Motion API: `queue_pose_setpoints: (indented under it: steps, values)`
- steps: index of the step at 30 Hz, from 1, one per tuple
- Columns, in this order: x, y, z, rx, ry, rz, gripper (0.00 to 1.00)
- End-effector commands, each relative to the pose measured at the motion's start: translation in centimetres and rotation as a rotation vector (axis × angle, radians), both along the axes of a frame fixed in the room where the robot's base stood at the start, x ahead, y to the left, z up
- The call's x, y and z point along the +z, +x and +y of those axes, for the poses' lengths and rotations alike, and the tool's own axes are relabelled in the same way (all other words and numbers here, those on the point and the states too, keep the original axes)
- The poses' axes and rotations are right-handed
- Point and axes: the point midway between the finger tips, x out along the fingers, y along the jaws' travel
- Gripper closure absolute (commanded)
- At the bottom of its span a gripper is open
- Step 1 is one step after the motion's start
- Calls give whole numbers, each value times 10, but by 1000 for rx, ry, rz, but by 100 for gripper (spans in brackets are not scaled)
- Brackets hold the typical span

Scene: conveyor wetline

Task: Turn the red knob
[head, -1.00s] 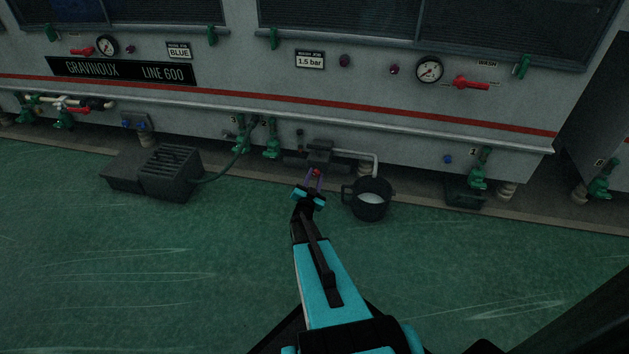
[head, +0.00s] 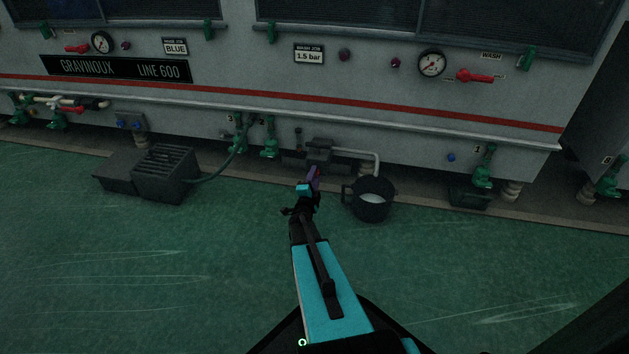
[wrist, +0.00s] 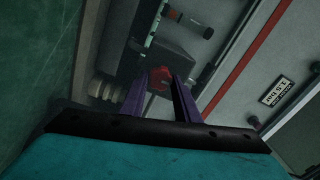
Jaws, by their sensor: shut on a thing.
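The red knob (wrist: 159,77) shows in the wrist view between the tips of my two purple fingers, at the small dark pump unit low on the machine. My gripper (wrist: 161,84) is shut on it, a finger on each side. In the head view my gripper (head: 314,172) is seen edge-on, reaching the front of the dark pump unit (head: 319,150). There the knob is mostly hidden by the fingers, with only a trace of red near their tips.
A dark bucket (head: 371,200) stands just right of my gripper, under a pale pipe (head: 362,154). Green valves (head: 269,147) line the machine's lower edge. A black slotted box (head: 163,173) with a hose sits at left. The green floor in front is clear.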

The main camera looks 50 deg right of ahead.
Motion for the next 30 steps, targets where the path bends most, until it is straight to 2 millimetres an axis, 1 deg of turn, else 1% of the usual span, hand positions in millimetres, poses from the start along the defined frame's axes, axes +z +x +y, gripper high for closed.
queue_pose_setpoints:
  steps: [6,19,20,22,23,30]
  values:
    - [-1,-2,-1,-4,32,-54,93]
    - [0,-2,-1,-4,40,-65,93]
    - [0,-2,-1,-4,40,-65,68]
    - [0,-2,-1,-3,40,-64,56]
    - [0,-1,-1,-3,40,-64,52]
    - [0,-1,0,-1,38,-62,52]
